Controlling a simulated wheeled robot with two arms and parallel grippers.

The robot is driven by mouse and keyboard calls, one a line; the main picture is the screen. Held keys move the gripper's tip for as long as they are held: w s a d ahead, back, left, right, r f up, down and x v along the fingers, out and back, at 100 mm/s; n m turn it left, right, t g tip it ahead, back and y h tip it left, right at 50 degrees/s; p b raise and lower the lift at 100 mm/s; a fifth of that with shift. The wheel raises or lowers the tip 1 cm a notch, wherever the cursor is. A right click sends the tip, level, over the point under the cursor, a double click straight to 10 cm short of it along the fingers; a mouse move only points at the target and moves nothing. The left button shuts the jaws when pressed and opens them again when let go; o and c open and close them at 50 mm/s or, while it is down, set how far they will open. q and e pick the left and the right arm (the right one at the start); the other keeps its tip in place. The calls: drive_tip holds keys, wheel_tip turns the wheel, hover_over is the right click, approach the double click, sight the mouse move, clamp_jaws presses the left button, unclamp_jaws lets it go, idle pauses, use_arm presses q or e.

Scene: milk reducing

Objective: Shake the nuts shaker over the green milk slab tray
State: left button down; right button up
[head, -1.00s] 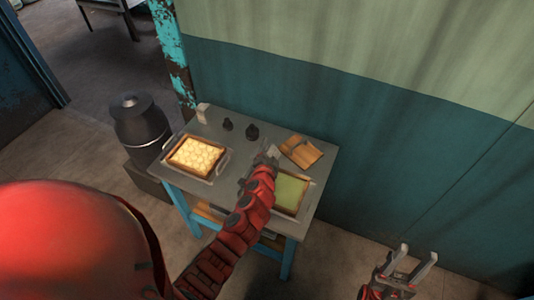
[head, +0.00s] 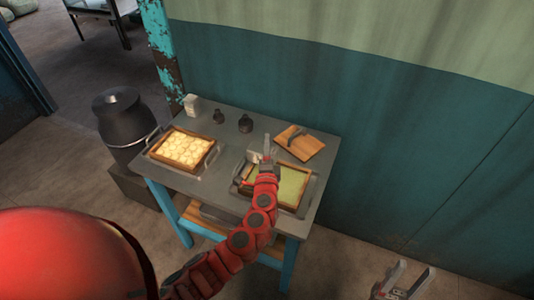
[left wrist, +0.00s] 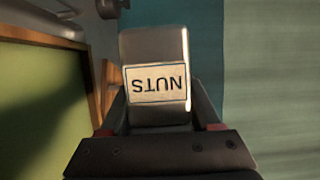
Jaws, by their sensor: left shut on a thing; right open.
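The nuts shaker (left wrist: 155,50) is a metal container with a white "NUTS" label, upside down in the left wrist view. My left gripper (left wrist: 157,118) is shut on it. In the head view my left gripper (head: 266,160) is over the green milk slab tray (head: 303,205), near its back edge, and the shaker is mostly hidden there. The green slab (head: 291,188) lies in a wooden frame; its wooden edge also shows at the left of the left wrist view (left wrist: 92,75). My right gripper (head: 403,277) is open and empty, low at the right, away from the table.
A second tray (head: 208,161) with a pale patterned slab stands on the table's left. A dark milk can (head: 128,118) is left of the table.

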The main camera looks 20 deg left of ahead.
use_arm(q)
wheel_tip(320, 180, down, 3)
drive_tip(key=m+b, duration=0.2)
drive_tip(key=b, duration=0.2)
drive_tip(key=shift+f+m+t+b, duration=0.1)
drive_tip(key=shift+m+t+b, duration=0.2)
drive_tip(key=shift+t+b, duration=0.1)
drive_tip(key=shift+d+f+m+t+b, duration=0.1)
drive_tip(key=shift+f+m+t+b, duration=0.2)
drive_tip(key=shift+m+b, duration=0.45)
drive_tip(key=shift+r, duration=0.15)
